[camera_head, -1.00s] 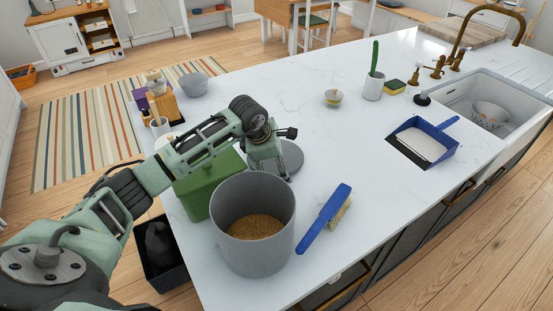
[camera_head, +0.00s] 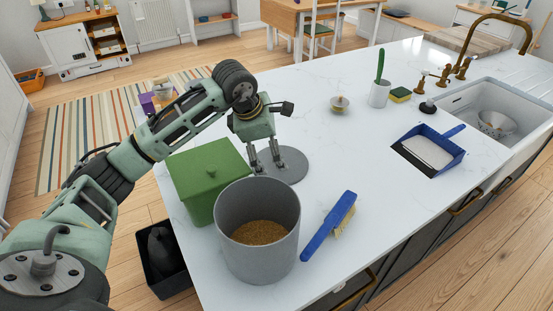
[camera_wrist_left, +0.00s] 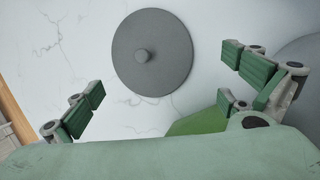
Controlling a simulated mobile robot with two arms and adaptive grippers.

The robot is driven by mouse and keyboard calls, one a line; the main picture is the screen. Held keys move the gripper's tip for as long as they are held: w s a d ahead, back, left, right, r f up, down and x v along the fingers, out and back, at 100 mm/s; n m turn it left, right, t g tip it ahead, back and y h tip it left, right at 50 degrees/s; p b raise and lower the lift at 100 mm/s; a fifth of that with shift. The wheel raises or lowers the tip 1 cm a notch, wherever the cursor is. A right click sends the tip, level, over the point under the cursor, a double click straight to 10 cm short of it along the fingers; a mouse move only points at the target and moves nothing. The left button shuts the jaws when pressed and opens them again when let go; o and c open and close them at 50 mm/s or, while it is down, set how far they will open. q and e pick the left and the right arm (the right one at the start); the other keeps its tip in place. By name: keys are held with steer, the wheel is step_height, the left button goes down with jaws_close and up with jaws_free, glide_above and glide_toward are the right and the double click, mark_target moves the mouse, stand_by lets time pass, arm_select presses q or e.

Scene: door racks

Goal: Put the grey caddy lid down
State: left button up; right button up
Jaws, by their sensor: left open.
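The grey caddy lid (camera_head: 289,167) is a flat round disc lying on the white worktop, behind the open grey caddy. It also shows whole in the left wrist view (camera_wrist_left: 170,65), with its round knob in the middle. The grey caddy (camera_head: 258,258) stands open with brown grainy stuff inside. My left gripper (camera_head: 266,167) is open and empty, fingers pointing down above the lid's left side. In the left wrist view its fingers (camera_wrist_left: 168,92) are spread wide, apart from the lid. My right gripper is not in view.
A green lidded box (camera_head: 205,185) stands left of the caddy, close to my left arm. A blue brush (camera_head: 329,226) lies right of the caddy. A blue dustpan (camera_head: 430,150), a white pot (camera_head: 379,94) and the sink are farther right.

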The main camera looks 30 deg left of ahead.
arm_select(q)
steer(key=shift+v, duration=1.15)
